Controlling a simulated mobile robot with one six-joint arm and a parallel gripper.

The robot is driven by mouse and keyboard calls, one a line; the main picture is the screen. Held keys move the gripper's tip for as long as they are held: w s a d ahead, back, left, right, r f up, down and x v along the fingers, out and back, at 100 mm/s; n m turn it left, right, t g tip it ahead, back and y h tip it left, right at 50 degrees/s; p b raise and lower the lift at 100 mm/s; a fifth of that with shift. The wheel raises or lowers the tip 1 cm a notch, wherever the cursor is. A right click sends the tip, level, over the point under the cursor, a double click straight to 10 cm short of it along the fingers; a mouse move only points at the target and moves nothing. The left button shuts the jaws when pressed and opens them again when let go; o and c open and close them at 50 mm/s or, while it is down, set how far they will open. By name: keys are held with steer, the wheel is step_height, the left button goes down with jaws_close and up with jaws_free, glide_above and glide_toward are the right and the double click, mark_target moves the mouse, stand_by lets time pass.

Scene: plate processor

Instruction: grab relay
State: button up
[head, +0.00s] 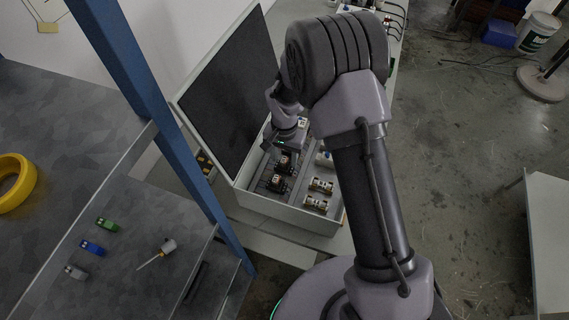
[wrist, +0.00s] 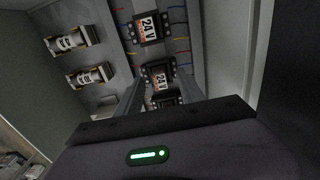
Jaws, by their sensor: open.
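Black blocks with orange-white "24V" labels, which look like the relays, sit in a row in the open grey box. In the wrist view one is at the top (wrist: 148,28), one below it (wrist: 158,74), and a third (wrist: 163,97) is partly hidden by my gripper. In the head view two dark blocks (head: 284,163) (head: 276,183) show in the box. My gripper (head: 283,148) is inside the box's far part, pointing down. In the wrist view its fingers (wrist: 160,88) are apart on either side of the third block. Whether they touch it is hidden.
The box (head: 290,219) has a raised dark lid (head: 230,95) at its left. Cylindrical parts (head: 320,185) (head: 316,203) sit beside the blocks. A blue post (head: 180,135) and a shelf with small green (head: 107,225) and blue (head: 92,247) parts stand left.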

steer(key=shift+f, duration=0.1)
jaws_close()
